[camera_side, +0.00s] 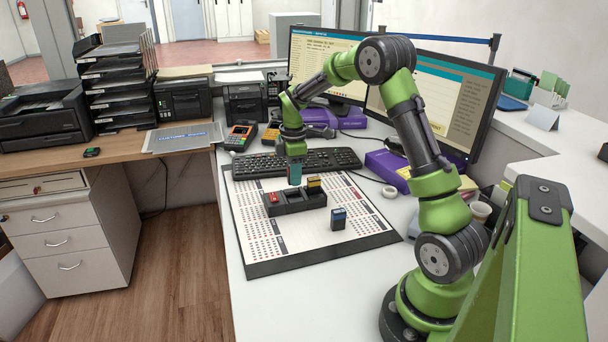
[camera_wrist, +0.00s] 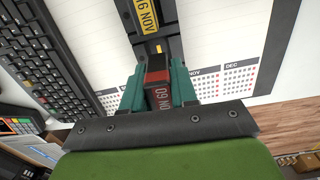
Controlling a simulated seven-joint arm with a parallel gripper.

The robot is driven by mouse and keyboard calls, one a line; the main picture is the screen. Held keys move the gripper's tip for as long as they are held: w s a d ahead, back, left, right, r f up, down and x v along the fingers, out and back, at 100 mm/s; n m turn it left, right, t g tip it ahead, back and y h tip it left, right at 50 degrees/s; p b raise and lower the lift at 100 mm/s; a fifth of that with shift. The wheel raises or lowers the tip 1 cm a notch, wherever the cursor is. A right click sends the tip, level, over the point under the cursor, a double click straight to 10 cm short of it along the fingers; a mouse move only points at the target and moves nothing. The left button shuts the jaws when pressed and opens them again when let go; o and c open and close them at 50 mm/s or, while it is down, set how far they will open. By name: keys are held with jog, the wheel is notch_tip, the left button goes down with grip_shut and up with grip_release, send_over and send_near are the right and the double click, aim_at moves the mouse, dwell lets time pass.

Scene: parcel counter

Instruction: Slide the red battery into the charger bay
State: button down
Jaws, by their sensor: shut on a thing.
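The red battery (camera_wrist: 157,75) shows between my teal fingers in the wrist view, with a dark lettered label near the palm. My gripper (camera_side: 295,182) is shut on it, above the middle of the black charger (camera_side: 296,207). In the side view the near finger hides the held battery. A clear gap under the fingers is hard to judge. A yellow battery (camera_side: 314,183) stands in the charger's right-end bay; it also shows in the wrist view (camera_wrist: 146,18). A red piece (camera_side: 274,198) shows at the charger's left end; I cannot tell what it is.
A blue-topped battery (camera_side: 338,218) stands on the white calendar mat (camera_side: 270,255), right of the charger. The mat's front is clear.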

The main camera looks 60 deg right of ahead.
jog(key=shift+w+d+r, duration=0.1)
jog(key=shift+w+r, duration=0.25)
jog(key=shift+r, duration=0.15)
jog(key=shift+s+f+n, duration=0.15)
jog(key=shift+f+n, duration=0.15)
jog(key=shift+f, duration=1.6)
jog(key=shift+f, duration=0.75)
jog(key=c, duration=0.8)
grip_release()
jog(key=shift+f, duration=0.1)
notch_tip(320, 180, up, 17)
